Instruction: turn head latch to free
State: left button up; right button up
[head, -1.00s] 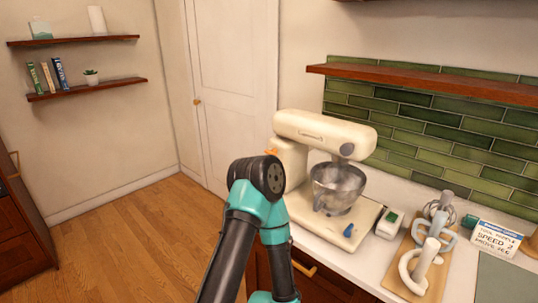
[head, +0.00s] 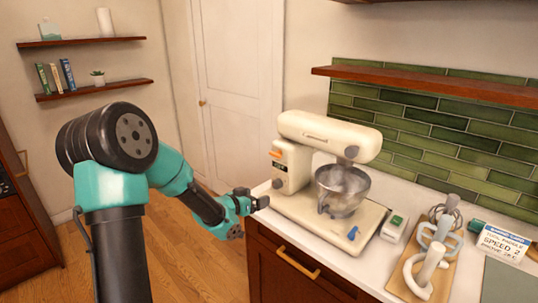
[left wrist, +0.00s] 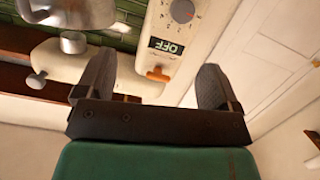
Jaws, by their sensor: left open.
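The cream stand mixer (head: 325,137) stands on the counter with its head lowered over the steel bowl (head: 342,190). The orange head latch (head: 277,154) is on the side of its column. It also shows in the left wrist view (left wrist: 159,74) as a short orange lever between my two fingers in the picture, beyond them and apart from them. My left gripper (head: 256,198) is open and empty, at the counter's left edge, left of and below the latch. My right gripper is out of view.
An OFF display (left wrist: 166,45) and a speed dial (left wrist: 182,10) sit near the latch. Right of the mixer are a small green-screened device (head: 394,227), a wooden board (head: 432,270) with attachments, and a sign (head: 503,243). The floor at left is clear.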

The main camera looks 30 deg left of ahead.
aim_at(274, 154)
pick_arm(q)
jog(key=s+a+r+m+t, duration=0.1)
jog(key=a+r, duration=0.3)
jog(key=r, duration=0.6)
jog(key=shift+s+m+t, duration=0.3)
jog(key=shift+s+t, duration=0.3)
jog(key=shift+s, duration=0.05)
jog(key=shift+a+r, duration=0.1)
jog(key=w+d, duration=0.1)
jog(key=w, duration=0.4)
jog(key=w+d, duration=0.1)
jog(key=w, duration=0.5)
jog(key=w+d, duration=0.1)
jog(key=w, duration=0.5)
jog(key=shift+w+d, duration=0.1)
jog(key=shift+d, duration=0.05)
jog(key=c, duration=0.9)
